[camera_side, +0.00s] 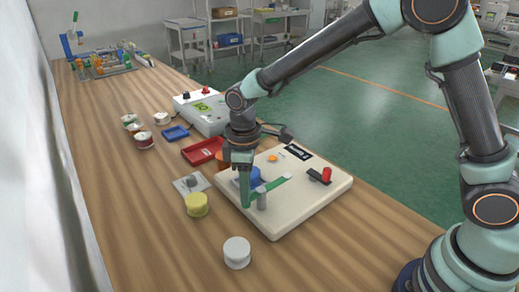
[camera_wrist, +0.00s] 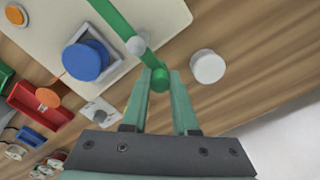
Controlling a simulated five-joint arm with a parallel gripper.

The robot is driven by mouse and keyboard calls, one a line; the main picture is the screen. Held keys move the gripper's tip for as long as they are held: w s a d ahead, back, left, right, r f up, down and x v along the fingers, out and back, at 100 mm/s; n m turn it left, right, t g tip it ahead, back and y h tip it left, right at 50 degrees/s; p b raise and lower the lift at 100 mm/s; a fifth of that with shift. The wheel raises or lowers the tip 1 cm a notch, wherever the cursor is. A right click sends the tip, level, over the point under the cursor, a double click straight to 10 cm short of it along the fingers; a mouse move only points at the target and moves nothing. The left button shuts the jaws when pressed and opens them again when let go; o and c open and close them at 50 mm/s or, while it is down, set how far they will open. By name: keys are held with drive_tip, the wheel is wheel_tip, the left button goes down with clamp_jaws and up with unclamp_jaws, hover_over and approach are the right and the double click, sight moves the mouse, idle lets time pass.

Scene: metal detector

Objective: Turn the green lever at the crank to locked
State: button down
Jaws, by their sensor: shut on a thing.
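The green lever (camera_side: 274,185) turns on a grey post (camera_side: 262,200) near the front edge of the cream board (camera_side: 300,212). In the wrist view the green lever (camera_wrist: 112,16) runs from the top edge, past the grey post (camera_wrist: 138,45), to a round green knob (camera_wrist: 160,78) at its near end. My gripper (camera_side: 246,203) points down at the board's front left edge. In the wrist view my gripper's fingertips (camera_wrist: 161,74) stand on either side of the green knob, shut on it. Any locked marking cannot be made out.
A blue knob (camera_wrist: 84,60) in a square frame sits close beside the lever. A red-handled switch (camera_side: 326,175) and an orange button (camera_side: 272,158) are on the board. A white cylinder (camera_side: 237,252) and a yellow one (camera_side: 197,204) stand nearby. Bare table lies in front.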

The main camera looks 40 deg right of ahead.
drive_tip(key=s+n, duration=0.1)
drive_tip(key=n, duration=0.2)
drive_tip(key=s+d+n, duration=0.1)
drive_tip(key=n, duration=0.3)
drive_tip(key=s+d+n, duration=0.1)
drive_tip(key=n, duration=0.2)
drive_tip(key=shift+s+r+n, duration=0.1)
drive_tip(key=shift+s+n, duration=0.1)
drive_tip(key=shift+n, duration=0.1)
drive_tip(key=shift+s+d+n, duration=0.15)
drive_tip(key=shift+d+n, duration=0.1)
drive_tip(key=shift+n, duration=0.6)
drive_tip(key=shift+s+d+n, duration=0.15)
drive_tip(key=shift+d+n, duration=0.05)
drive_tip(key=shift+n, duration=0.65)
drive_tip(key=shift+d, duration=0.1)
drive_tip(key=c, duration=0.7)
unclamp_jaws()
